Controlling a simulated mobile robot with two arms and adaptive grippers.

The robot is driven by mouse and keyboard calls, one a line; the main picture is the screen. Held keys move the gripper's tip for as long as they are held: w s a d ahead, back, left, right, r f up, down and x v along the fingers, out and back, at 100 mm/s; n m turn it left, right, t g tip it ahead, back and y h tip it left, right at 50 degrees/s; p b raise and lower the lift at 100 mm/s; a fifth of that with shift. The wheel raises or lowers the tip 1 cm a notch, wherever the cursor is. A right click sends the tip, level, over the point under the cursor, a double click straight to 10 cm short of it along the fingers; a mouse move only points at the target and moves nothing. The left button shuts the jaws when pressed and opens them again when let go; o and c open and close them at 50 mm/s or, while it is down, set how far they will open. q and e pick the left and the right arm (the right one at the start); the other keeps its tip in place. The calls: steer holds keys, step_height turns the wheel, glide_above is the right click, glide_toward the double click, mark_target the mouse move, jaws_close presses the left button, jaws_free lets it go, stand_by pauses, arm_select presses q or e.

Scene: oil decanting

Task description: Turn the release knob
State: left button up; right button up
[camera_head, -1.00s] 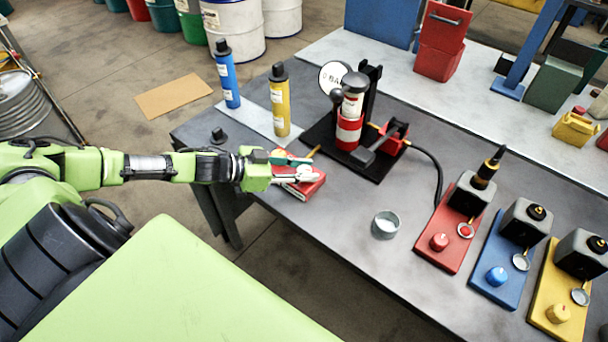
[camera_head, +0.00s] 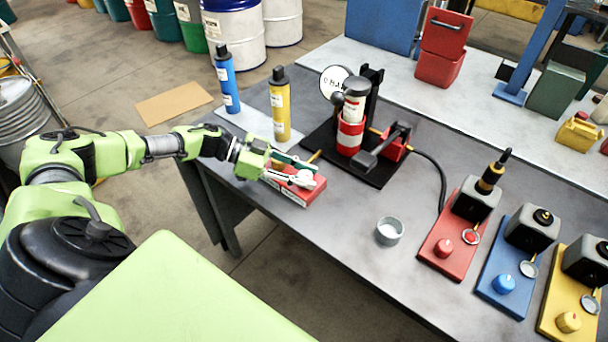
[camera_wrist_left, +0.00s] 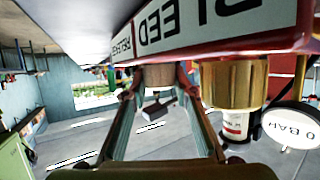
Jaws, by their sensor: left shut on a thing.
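The red release box (camera_head: 312,192) sits near the table's front-left edge, beside the black press base. In the left wrist view its white label (camera_wrist_left: 215,27) appears upside down, with BLEED on it. My left gripper (camera_head: 299,172) reaches in from the left, at the box's top. In the left wrist view its fingers (camera_wrist_left: 158,93) are closed on both sides of the brownish release knob (camera_wrist_left: 160,76) under the label. The knob's turn angle cannot be told. My right gripper is not in view.
The press (camera_head: 350,130) with its gauge (camera_head: 335,81) reading 0 BAR stands just right. A yellow bottle (camera_head: 280,104) and a blue bottle (camera_head: 227,79) stand behind. A small grey cup (camera_head: 389,231) is at front. Red, blue and yellow stations (camera_head: 505,280) stand at right.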

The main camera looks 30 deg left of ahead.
arm_select(q)
steer(key=shift+d, duration=0.1)
steer(key=o, duration=1.1)
steer(key=shift+w, duration=0.1)
steer(key=v, duration=1.2)
steer(key=shift+f, duration=0.1)
